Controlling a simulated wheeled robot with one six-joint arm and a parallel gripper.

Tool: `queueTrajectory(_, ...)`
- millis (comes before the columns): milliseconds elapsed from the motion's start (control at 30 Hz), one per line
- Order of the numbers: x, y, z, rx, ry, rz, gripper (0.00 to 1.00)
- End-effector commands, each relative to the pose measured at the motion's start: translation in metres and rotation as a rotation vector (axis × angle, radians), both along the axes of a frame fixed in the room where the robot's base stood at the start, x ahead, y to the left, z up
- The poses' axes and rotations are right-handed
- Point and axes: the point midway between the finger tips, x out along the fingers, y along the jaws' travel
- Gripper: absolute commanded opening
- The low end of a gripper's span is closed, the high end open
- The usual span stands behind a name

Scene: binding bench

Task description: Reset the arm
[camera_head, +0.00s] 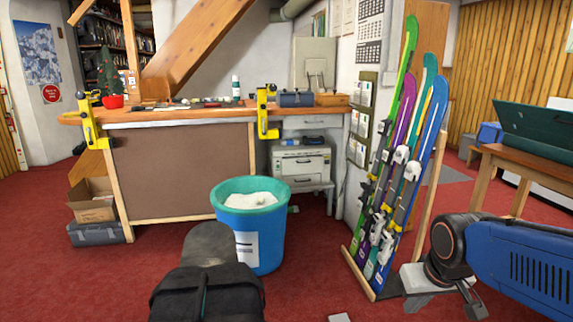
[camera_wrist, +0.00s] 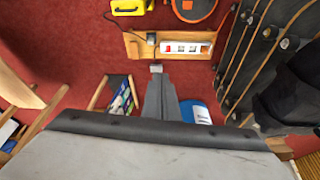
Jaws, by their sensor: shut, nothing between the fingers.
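My arm shows at the right of the head view, with a blue link and a dark round joint low in front of the ski rack. I cannot make out the fingertips in that view. In the wrist view, my gripper (camera_wrist: 157,72) is the narrow grey tapering shape in the middle, its fingers shut together with nothing held. It points over the red floor toward a wooden board. A broad pale grey surface with a dark edge fills the bottom of the wrist view; I cannot tell what it is.
The ski rack (camera_head: 352,272) stands close to my arm. A blue bin (camera_head: 262,247) stands before the workbench (camera_head: 180,170). A wooden table (camera_head: 530,163) is at right.

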Motion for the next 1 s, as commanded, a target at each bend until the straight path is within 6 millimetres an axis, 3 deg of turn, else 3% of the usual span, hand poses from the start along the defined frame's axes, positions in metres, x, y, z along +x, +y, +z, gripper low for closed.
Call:
queueTrajectory(500,-0.081,-0.006,0.024,0.005,-0.065,-0.030,0.00)
queueTrajectory(700,-0.091,-0.007,0.026,0.005,-0.072,-0.033,0.00)
queueTrajectory(1000,-0.092,-0.007,0.026,0.005,-0.072,-0.033,0.00)
